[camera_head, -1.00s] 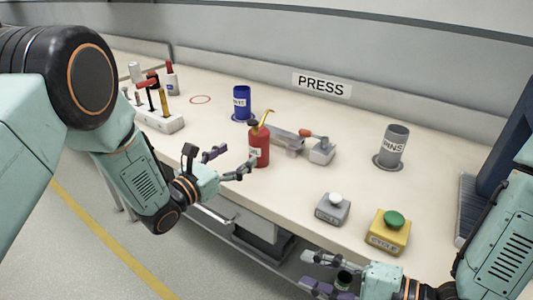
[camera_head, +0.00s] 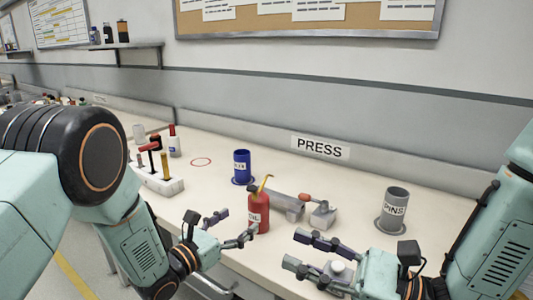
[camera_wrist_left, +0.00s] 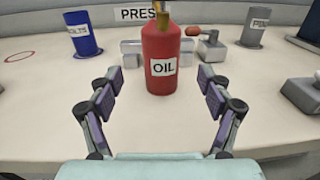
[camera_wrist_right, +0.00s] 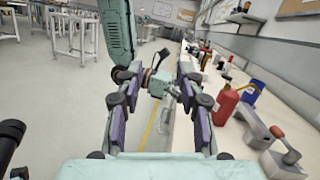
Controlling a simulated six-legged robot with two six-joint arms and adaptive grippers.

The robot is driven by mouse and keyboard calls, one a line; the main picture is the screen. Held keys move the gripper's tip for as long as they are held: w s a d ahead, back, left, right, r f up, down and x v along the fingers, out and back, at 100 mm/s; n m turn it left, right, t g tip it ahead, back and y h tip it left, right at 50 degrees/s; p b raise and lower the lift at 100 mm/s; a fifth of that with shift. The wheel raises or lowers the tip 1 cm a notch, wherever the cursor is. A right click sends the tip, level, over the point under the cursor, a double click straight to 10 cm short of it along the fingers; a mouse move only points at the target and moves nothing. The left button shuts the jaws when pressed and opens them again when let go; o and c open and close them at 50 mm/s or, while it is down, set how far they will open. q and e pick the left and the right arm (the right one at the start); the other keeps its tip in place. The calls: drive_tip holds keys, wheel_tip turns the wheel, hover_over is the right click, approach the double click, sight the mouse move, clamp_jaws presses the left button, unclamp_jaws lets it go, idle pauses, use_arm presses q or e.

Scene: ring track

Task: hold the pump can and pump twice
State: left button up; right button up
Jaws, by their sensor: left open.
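The red pump can (camera_head: 258,212), labelled OIL, stands upright on the bench with a yellow spout on top. My left gripper (camera_head: 236,225) is open at the can's left. In the left wrist view the can (camera_wrist_left: 161,60) shows centred between the spread fingers, with a gap on each side. My right gripper (camera_head: 295,248) is open and empty, over the bench to the right of the can. In the right wrist view the can (camera_wrist_right: 226,104) stands to the right of its open fingers. The can's top is cut off in the left wrist view.
A blue cup (camera_head: 242,166) stands behind the can. A grey press fixture (camera_head: 287,206) and a lever box with an orange knob (camera_head: 322,217) sit behind right. A PINS cup (camera_head: 393,210) is farther right. A lever block (camera_head: 160,182) stands left.

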sight(252, 212)
use_arm(q)
drive_tip(key=shift+d, duration=0.1)
use_arm(e)
drive_tip(key=w+t+h, duration=0.3)
drive_tip(key=w+h, duration=0.3)
drive_tip(key=w, duration=1)
drive_tip(key=w+d+m+h, duration=0.5)
drive_tip(key=w+d+h, duration=0.65)
drive_tip(key=w, duration=0.45)
use_arm(q)
drive_tip(key=shift+x, duration=3.9)
use_arm(e)
drive_tip(key=s+a+r+g+y, duration=0.1)
drive_tip(key=s+a+r+g, duration=0.2)
drive_tip(key=a, duration=0.2)
drive_tip(key=s+a+r+g+y, duration=0.1)
drive_tip(key=s+a+r+g, duration=0.1)
drive_tip(key=a, duration=0.4)
drive_tip(key=s+a+r+n+g+y, duration=0.1)
drive_tip(key=s+a+r+g, duration=0.2)
drive_tip(key=s+a+g, duration=0.1)
drive_tip(key=shift+s+a+r, duration=0.25)
drive_tip(key=shift+a+r, duration=0.1)
drive_tip(key=shift+a, duration=0.45)
use_arm(q)
drive_tip(key=c, duration=1.4)
